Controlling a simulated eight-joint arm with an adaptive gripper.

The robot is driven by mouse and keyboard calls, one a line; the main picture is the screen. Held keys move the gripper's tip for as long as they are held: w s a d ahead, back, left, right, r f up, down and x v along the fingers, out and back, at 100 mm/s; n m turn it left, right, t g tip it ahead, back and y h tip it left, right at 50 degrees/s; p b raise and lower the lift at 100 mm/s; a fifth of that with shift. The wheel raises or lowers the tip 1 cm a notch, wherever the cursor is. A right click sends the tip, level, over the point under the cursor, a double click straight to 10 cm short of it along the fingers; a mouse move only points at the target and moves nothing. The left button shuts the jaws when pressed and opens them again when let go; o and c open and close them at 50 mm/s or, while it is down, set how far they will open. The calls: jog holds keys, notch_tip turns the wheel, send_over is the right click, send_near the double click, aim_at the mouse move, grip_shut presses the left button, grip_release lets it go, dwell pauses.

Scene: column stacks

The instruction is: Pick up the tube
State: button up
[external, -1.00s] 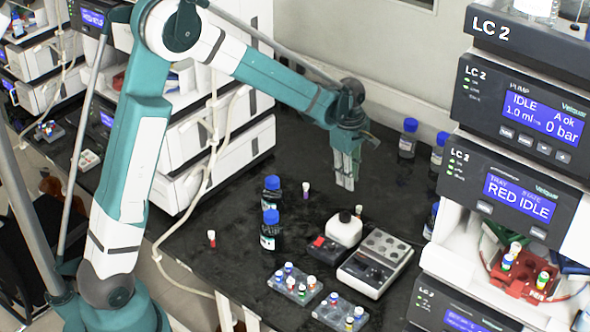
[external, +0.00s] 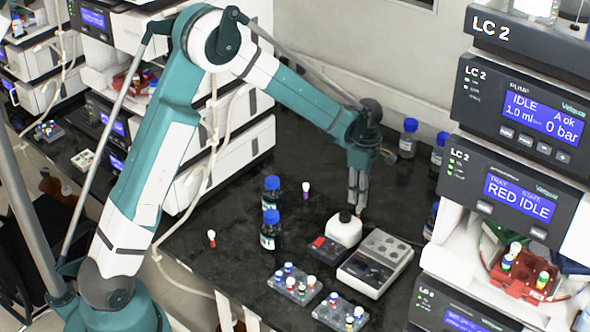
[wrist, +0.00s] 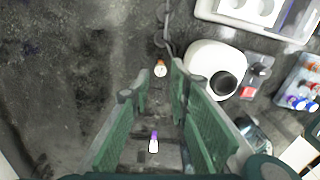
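Blue-capped bottles (external: 270,240) stand left and behind. Vial racks (external: 283,288) lie in front. The bench between the purple-capped tube and my gripper is clear.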

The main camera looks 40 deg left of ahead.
aim_at(359, 207)
jog(key=shift+f, duration=1.25)
jog(key=shift+f, duration=0.15)
jog(key=shift+f+b, duration=0.75)
jog(key=shift+f, duration=1.75)
jog(key=shift+c, duration=0.3)
jog(key=c, duration=0.4)
jog(key=shift+o, duration=0.2)
jog(key=shift+r, duration=0.1)
